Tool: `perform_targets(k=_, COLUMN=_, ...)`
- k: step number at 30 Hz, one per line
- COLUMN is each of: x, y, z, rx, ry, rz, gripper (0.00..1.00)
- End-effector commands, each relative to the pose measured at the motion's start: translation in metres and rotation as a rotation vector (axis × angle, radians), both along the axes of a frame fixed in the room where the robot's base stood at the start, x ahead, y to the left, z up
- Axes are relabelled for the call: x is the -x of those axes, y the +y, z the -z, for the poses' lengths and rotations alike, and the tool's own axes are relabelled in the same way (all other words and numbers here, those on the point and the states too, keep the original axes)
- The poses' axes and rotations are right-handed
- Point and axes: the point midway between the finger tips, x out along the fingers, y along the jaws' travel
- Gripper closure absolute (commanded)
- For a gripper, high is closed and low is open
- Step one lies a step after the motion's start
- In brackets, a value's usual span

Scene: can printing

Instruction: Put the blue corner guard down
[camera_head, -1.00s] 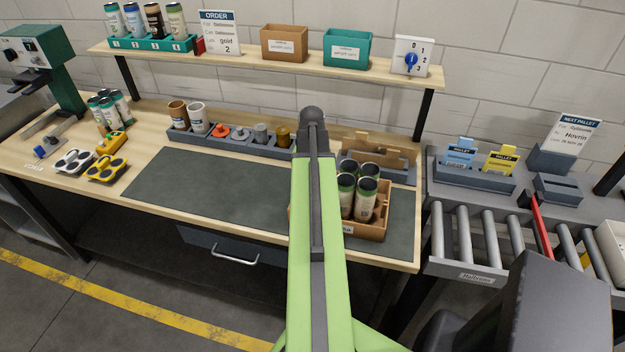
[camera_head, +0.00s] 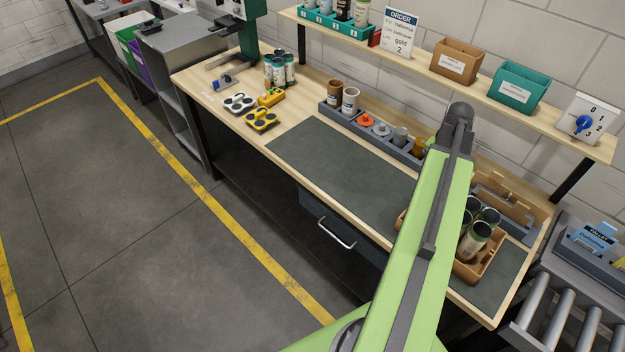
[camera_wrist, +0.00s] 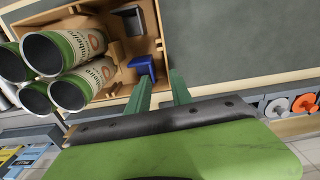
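The blue corner guard (camera_wrist: 142,66) sits inside the brown crate (camera_wrist: 165,50), by the wall at its lower right corner in the wrist view. My gripper (camera_wrist: 163,78) shows two green fingers spread apart. The left fingertip is close to the blue guard; whether they touch I cannot tell. The right finger is beside the crate wall, and nothing shows held between them. A grey corner guard (camera_wrist: 128,20) lies farther up in the crate. In the head view the crate (camera_head: 470,272) is partly hidden behind my green arm, and the gripper and blue guard are hidden.
Several green-labelled cans (camera_wrist: 82,45) stand in the crate beside the guards. A grey holder (camera_head: 505,205) stands behind the crate. A row of grey bins (camera_head: 372,132) with caps runs along the bench back. The dark mat (camera_head: 340,165) left of the crate is clear.

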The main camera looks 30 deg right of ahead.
Motion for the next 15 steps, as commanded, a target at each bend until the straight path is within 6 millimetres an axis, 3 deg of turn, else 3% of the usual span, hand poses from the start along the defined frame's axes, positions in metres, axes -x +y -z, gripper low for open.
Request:
perform_targets(k=2, x=-0.038, y=0.041, z=0.0, rx=0.0, ry=-0.001, rz=-0.114, gripper=0.73)
perform_targets(k=5, x=-0.097, y=0.121, z=0.0, rx=0.0, ry=-0.001, rz=-0.328, gripper=0.73)
perform_targets(k=9, x=-0.157, y=0.253, z=0.0, rx=0.0, ry=0.0, rz=-0.651, gripper=0.73)
perform_targets(k=12, x=-0.178, y=0.345, z=-0.001, rx=0.0, ry=0.0, rz=-0.868, gripper=0.73)
perform_targets(k=15, x=-0.183, y=0.418, z=-0.001, rx=0.001, ry=0.0, rz=-1.043, gripper=0.73)
